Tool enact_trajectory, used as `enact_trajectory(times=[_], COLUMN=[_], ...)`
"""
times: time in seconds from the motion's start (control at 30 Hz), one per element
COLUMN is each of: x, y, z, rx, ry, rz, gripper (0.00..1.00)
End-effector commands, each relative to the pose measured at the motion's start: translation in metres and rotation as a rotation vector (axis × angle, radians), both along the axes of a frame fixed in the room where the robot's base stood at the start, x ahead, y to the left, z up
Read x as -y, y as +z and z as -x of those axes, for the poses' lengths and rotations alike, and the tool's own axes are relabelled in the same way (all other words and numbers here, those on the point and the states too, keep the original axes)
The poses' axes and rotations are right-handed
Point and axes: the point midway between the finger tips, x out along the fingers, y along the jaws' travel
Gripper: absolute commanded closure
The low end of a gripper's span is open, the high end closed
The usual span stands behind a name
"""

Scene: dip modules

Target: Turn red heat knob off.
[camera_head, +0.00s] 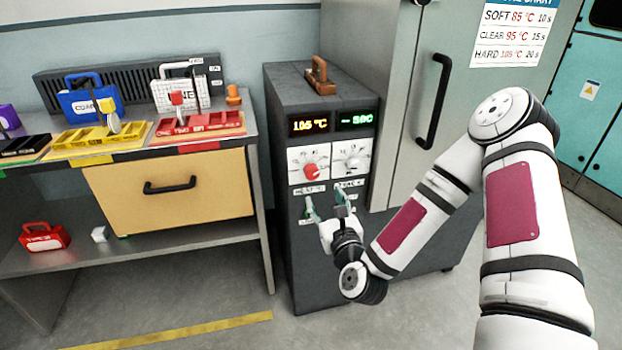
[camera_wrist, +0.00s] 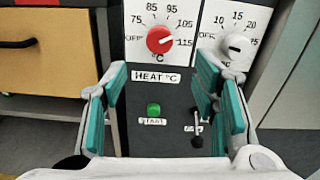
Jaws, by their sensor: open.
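The red heat knob (camera_head: 311,171) is on a white dial plate on the front of a dark grey machine (camera_head: 285,120). In the wrist view the red knob (camera_wrist: 160,40) is at top centre, its white mark pointing right, away from OFF on the left of its scale. The amber display (camera_head: 310,124) reads about 105 °C. My gripper (camera_head: 327,204) is open in front of the panel, below the knob. In the wrist view its teal fingers (camera_wrist: 160,82) stand apart, either side of the HEAT label, with nothing between them.
A white knob (camera_wrist: 236,45) sits right of the red one. A bench with a yellow drawer (camera_head: 170,187) stands left, a tall grey cabinet (camera_head: 400,100) right. Open floor lies in front.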

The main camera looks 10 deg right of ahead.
Motion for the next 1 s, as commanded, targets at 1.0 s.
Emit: enact_trajectory(times=[1.0], x=[-0.001], y=[0.001], z=[-0.133], rx=[-0.001], ry=[0.003], rz=[0.006], gripper=[0.46])
